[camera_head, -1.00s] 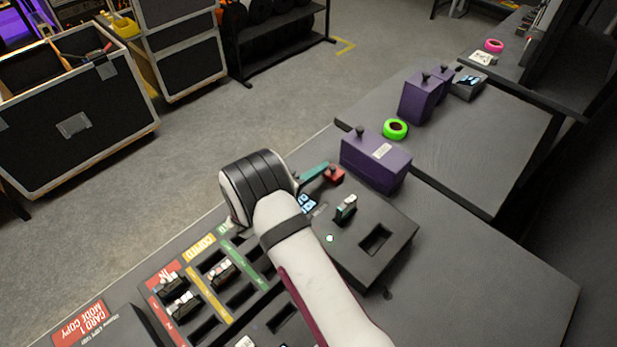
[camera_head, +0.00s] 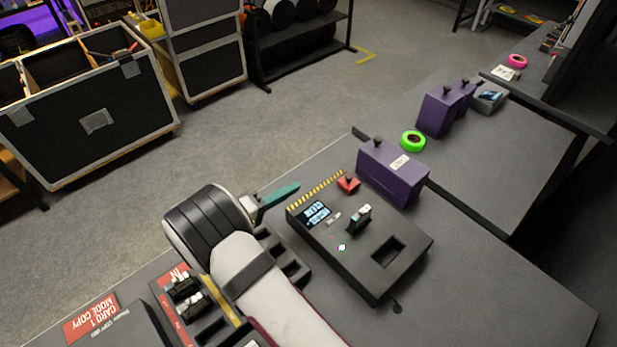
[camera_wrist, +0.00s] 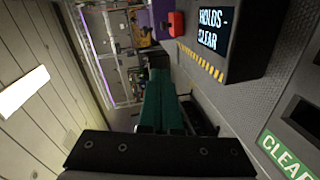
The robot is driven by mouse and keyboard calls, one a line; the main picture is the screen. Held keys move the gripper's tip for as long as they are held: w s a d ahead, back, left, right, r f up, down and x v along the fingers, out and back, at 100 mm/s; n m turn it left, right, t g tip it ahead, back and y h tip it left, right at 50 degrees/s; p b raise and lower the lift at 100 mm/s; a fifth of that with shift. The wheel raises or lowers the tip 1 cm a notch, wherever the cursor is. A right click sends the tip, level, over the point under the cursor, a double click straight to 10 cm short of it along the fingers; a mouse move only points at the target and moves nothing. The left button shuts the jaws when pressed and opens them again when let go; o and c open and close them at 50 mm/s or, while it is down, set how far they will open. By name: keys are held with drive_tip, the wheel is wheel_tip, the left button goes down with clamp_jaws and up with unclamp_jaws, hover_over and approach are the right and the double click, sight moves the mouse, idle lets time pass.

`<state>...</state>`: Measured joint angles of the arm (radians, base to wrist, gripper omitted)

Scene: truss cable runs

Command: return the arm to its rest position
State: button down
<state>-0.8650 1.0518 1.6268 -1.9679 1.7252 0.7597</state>
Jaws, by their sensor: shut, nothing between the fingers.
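My gripper (camera_head: 280,197) has teal fingers that are shut with nothing between them. It hangs left of the black card box (camera_head: 340,262), apart from it, over the table's far edge. In the wrist view the closed fingers (camera_wrist: 162,105) point away from the camera, beside the box's yellow-striped edge. My white and black arm reaches in from the bottom and hides part of the card tray (camera_head: 228,315).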

drive_tip(key=shift+s+a, duration=0.15)
drive_tip(key=s+d+r+m+g+y, duration=0.1)
drive_tip(key=s+d+r+m+g, duration=0.4)
drive_tip(key=s+d, duration=0.4)
drive_tip(key=s+d+r+m+g+y, duration=0.25)
drive_tip(key=s+d+r+g, duration=0.35)
drive_tip(key=d, duration=0.4)
drive_tip(key=s+a+m+y, duration=0.2)
drive_tip(key=s+y, duration=0.2)
drive_tip(key=s, duration=0.3)
drive_tip(key=s+a+m+y, duration=0.3)
drive_tip(key=s+y, duration=0.2)
drive_tip(key=s, duration=0.3)
drive_tip(key=shift+s+r+g, duration=0.15)
drive_tip(key=shift+s+g, duration=0.15)
drive_tip(key=shift+g, duration=0.1)
